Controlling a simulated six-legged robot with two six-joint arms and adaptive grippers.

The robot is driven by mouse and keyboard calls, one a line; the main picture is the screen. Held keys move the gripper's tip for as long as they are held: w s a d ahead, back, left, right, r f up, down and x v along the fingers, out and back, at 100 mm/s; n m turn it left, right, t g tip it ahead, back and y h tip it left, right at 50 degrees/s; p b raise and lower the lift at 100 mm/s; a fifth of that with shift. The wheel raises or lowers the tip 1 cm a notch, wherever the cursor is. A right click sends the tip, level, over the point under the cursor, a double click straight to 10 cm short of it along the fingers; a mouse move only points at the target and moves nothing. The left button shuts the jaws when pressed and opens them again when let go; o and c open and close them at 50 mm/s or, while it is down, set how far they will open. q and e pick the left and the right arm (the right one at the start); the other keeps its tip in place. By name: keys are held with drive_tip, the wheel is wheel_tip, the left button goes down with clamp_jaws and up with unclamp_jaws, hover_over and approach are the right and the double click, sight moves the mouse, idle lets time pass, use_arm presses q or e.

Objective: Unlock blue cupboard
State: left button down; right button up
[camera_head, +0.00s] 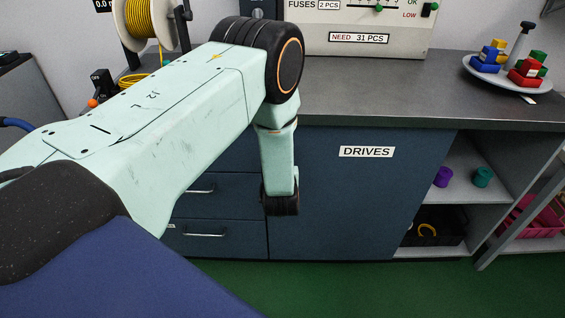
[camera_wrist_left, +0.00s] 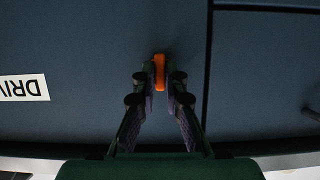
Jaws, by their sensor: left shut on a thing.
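The blue cupboard door (camera_head: 350,205) stands under the counter and bears a white DRIVES label (camera_head: 367,152). The door looks closed. In the left wrist view the door (camera_wrist_left: 90,45) appears upside down, with part of its label (camera_wrist_left: 22,88) at the left. My left gripper (camera_wrist_left: 160,75) is at the door, near the edge beside the drawers. Its fingers are shut on a small upright orange piece (camera_wrist_left: 159,72), which looks like a key or latch tab. How far the piece sits in the door cannot be told. In the head view my left arm hides the gripper and the orange piece. My right gripper is not in view.
Blue drawers (camera_head: 220,207) with bar handles are left of the door. Open shelves (camera_head: 470,170) on the right hold purple and teal cups. The counter (camera_head: 390,100) carries a fuse box (camera_head: 370,30) and a plate (camera_head: 508,80) of coloured blocks. Green floor (camera_head: 330,285) lies clear in front.

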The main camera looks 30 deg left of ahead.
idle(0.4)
use_arm(q)
drive_tip(key=c, duration=1.4)
unclamp_jaws()
drive_tip(key=v, duration=1.2)
drive_tip(key=shift+f, duration=0.1)
